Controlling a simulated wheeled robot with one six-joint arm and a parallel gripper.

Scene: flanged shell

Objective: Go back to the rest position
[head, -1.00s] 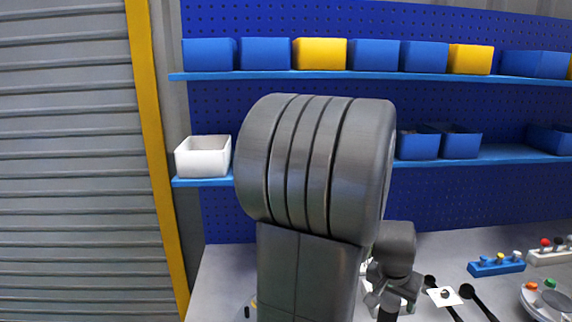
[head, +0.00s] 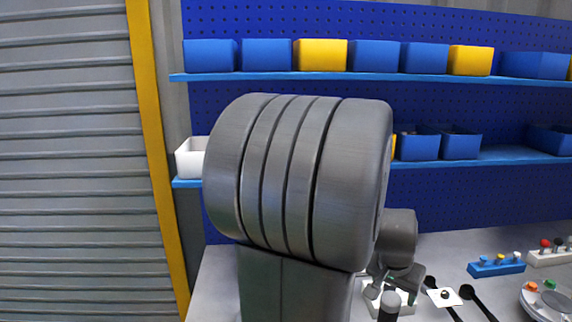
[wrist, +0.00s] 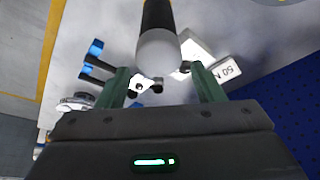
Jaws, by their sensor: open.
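My gripper (head: 394,282) is open low in the head view, above the bench and partly behind my large grey arm link. In the wrist view its two green fingers (wrist: 163,88) stand apart with nothing clamped between them. A cylinder with a rounded whitish end and a dark, yellow-marked body (wrist: 158,48) shows just past the fingertips. It also shows in the head view as a grey-topped black post (head: 389,301) in front of the gripper. I cannot tell how far the fingers are from it.
A white block marked 50 N (wrist: 226,70) lies close by. Black-knobbed tools (head: 467,292), a blue button holder (head: 496,265) and a round grey device (head: 548,300) stand to the right. Shelves with blue and yellow bins (head: 319,55) and a white bin (head: 188,158) are behind.

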